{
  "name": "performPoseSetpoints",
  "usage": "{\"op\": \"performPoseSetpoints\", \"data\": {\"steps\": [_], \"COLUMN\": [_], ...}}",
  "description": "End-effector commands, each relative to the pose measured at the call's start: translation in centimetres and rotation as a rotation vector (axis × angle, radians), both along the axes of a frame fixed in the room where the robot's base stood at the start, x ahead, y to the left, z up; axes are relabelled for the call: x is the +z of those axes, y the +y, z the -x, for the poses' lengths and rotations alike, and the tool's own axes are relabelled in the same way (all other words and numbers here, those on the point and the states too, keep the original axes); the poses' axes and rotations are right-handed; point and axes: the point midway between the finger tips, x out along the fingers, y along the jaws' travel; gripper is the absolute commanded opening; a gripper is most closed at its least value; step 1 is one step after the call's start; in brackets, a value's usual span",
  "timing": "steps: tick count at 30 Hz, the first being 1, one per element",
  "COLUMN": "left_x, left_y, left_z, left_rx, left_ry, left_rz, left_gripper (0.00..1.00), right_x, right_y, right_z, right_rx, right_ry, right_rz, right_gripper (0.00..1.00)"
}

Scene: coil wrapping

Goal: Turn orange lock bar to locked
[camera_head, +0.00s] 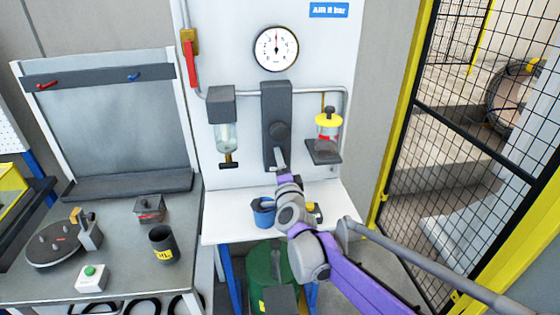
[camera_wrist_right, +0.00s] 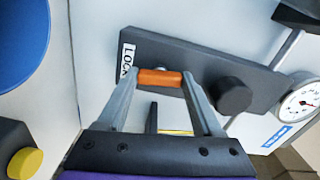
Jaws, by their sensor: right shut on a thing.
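The orange lock bar (camera_wrist_right: 160,77) is a short orange cylinder at the lower end of a dark grey wall plate (camera_head: 276,100). A white label reading LOCK (camera_wrist_right: 126,60) is beside it, its end partly covered by a finger. My right gripper (camera_wrist_right: 160,76) is shut on the bar, one finger at each end. In the head view my right gripper (camera_head: 281,166) reaches up to the plate's bottom, and the bar is hidden there. A round dark knob (camera_head: 280,131) sits higher on the plate. My left gripper is not in view.
A pressure gauge (camera_head: 276,48) is above the plate. A filter bowl (camera_head: 225,135) hangs left, and a yellow-topped jar (camera_head: 328,122) stands right on a bracket. Below is a white shelf (camera_head: 230,228) with a blue cup (camera_head: 264,213). A yellow-framed mesh fence (camera_head: 450,130) stands right.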

Motion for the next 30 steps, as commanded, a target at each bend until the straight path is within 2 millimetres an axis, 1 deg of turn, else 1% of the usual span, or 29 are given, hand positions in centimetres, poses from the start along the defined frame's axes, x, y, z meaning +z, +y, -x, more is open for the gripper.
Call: {"op": "performPoseSetpoints", "data": {"steps": [6, 12, 27, 28, 30], "left_x": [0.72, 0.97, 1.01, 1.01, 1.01], "left_y": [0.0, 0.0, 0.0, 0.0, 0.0], "left_z": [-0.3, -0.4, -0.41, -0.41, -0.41], "left_rx": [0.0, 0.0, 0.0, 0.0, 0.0], "left_ry": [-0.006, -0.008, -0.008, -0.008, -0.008], "left_rz": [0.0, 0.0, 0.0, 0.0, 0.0], "left_gripper": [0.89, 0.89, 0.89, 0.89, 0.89], "right_x": [0.07, -0.01, -0.07, -0.07, -0.06], "right_y": [0.07, 0.08, 0.08, 0.08, 0.08], "right_z": [0.01, 0.01, 0.02, 0.02, 0.02], "right_rx": [0.002, 0.002, 0.002, 0.002, 0.002], "right_ry": [0.015, 0.024, 0.026, 0.026, 0.026], "right_rz": [-0.108, -0.159, -0.177, -0.177, -0.176], "right_gripper": [0.12, 0.12, 0.12, 0.71, 0.84]}}
